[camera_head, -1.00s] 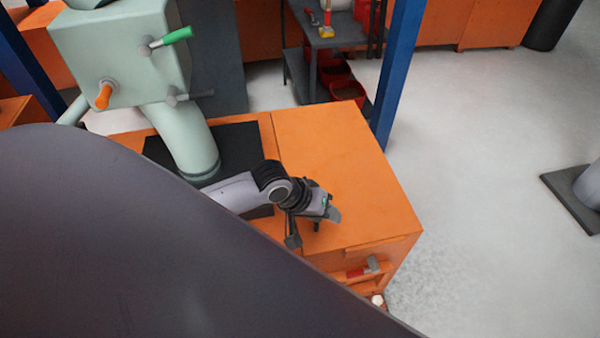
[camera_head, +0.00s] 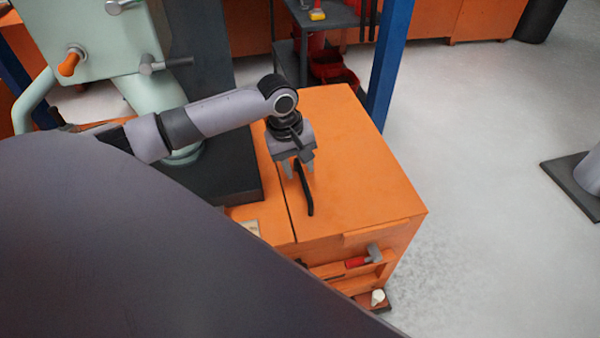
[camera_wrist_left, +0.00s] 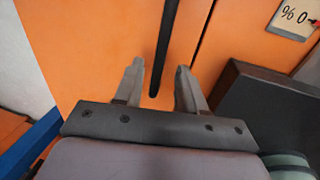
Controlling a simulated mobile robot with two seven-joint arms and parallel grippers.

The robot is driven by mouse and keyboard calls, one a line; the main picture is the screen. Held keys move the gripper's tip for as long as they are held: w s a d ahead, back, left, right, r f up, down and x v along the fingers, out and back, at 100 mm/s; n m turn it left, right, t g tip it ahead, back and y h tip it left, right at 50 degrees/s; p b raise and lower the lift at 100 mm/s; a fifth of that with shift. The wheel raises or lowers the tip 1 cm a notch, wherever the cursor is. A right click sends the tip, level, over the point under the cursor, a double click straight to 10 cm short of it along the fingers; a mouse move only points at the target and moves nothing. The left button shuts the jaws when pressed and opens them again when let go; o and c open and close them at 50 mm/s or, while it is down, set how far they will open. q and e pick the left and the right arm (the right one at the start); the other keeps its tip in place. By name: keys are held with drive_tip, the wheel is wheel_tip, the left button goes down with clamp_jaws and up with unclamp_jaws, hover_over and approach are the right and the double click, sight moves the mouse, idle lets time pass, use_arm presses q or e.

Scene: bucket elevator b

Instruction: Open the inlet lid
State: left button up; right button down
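The inlet lid (camera_head: 350,150) looks to be the flat orange top panel of the box in the head view, and it lies closed. A long black bar handle (camera_head: 307,200) stands on it near its left seam. My left gripper (camera_head: 299,172) points down over the lid at the handle's far end. In the left wrist view its two grey fingers (camera_wrist_left: 160,85) are open, with the black handle (camera_wrist_left: 170,40) running between them and a gap on each side. The orange lid (camera_wrist_left: 100,45) fills the ground behind. My right gripper is not in view.
A pale green machine (camera_head: 90,40) with an orange-gripped lever (camera_head: 70,63) stands at left on a black base (camera_head: 235,180). A blue post (camera_head: 390,65) rises behind the box.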

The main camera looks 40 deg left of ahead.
use_arm(q)
drive_tip(key=shift+w+d+f, duration=0.15)
drive_tip(key=shift+w+f, duration=0.05)
drive_tip(key=shift+f, duration=0.75)
clamp_jaws()
drive_tip(key=shift+r, duration=0.15)
